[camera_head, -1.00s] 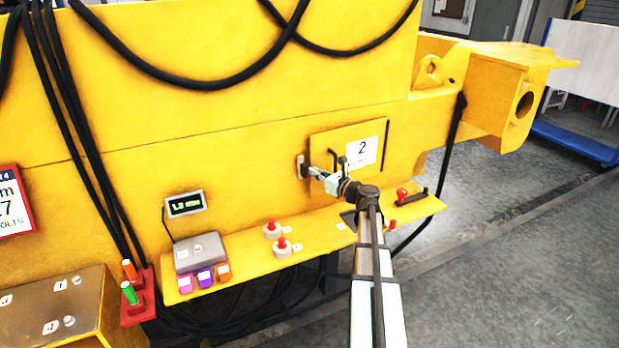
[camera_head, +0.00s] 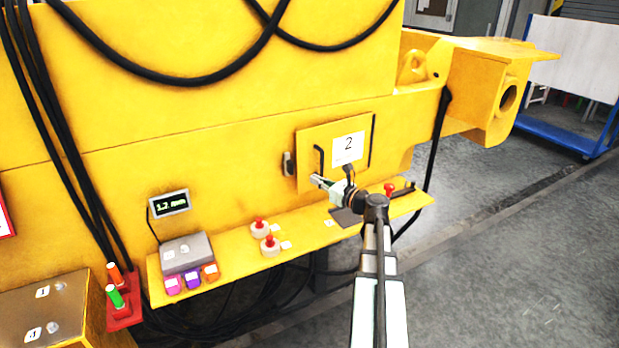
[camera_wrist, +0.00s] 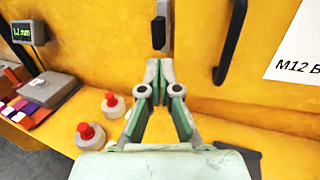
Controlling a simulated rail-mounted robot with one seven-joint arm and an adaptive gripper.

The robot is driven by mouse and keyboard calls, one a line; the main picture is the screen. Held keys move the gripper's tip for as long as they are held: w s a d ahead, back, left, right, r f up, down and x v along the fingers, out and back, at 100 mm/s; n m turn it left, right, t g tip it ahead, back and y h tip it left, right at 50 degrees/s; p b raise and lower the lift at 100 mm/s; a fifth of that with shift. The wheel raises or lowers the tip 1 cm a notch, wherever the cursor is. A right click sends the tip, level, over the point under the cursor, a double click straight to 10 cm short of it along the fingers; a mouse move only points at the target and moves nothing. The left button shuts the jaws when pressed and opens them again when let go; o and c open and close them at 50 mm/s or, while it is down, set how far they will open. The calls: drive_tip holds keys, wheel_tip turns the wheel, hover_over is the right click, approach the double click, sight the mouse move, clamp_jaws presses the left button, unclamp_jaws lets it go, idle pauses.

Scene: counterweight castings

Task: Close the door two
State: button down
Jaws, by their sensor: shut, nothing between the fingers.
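Door two (camera_head: 310,135) is a yellow panel with a white "2" label (camera_head: 348,148), set in the yellow machine side. It looks nearly flush; I cannot tell whether a small gap remains. Its black bar handle (camera_head: 319,160) is near its left edge and also shows in the wrist view (camera_wrist: 231,42). A dark latch (camera_head: 288,164) sits on the frame just left of the door, and in the wrist view (camera_wrist: 158,32) it lies straight beyond my fingertips. My gripper (camera_head: 314,180) is shut and empty, in front of the door's lower left; it also shows in the wrist view (camera_wrist: 160,66).
A yellow shelf (camera_head: 316,236) below the door carries red-topped knobs (camera_head: 270,243), a grey box (camera_head: 187,252) and a red-knobbed lever (camera_head: 389,190). A small display (camera_head: 169,204) is at left. Black cables hang at upper left.

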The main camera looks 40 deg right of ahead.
sight(322, 174)
drive_tip(key=s+b, duration=0.1)
drive_tip(key=s, duration=0.3)
drive_tip(key=shift+s+a, duration=0.15)
drive_tip(key=c, duration=1.6)
unclamp_jaws()
drive_tip(key=shift+s, duration=0.3)
drive_tip(key=o, duration=0.4)
drive_tip(key=shift+s+d+f, duration=0.15)
drive_tip(key=shift+s+d, duration=0.15)
drive_tip(key=shift+d, duration=0.1)
drive_tip(key=s+d+r+h+b, duration=0.1)
drive_tip(key=s+d+b, duration=0.3)
drive_tip(key=d, duration=0.6)
drive_tip(key=shift+m, duration=0.4)
drive_tip(key=w+a+p, duration=0.1)
drive_tip(key=w, duration=0.4)
drive_tip(key=w+a+p, duration=0.1)
drive_tip(key=w+p, duration=0.1)
drive_tip(key=w, duration=0.4)
drive_tip(key=w+a+p, duration=0.1)
drive_tip(key=w, duration=0.4)
drive_tip(key=shift+w+a+r, duration=0.1)
drive_tip(key=shift+w+a, duration=0.15)
drive_tip(key=shift+w, duration=0.1)
clamp_jaws()
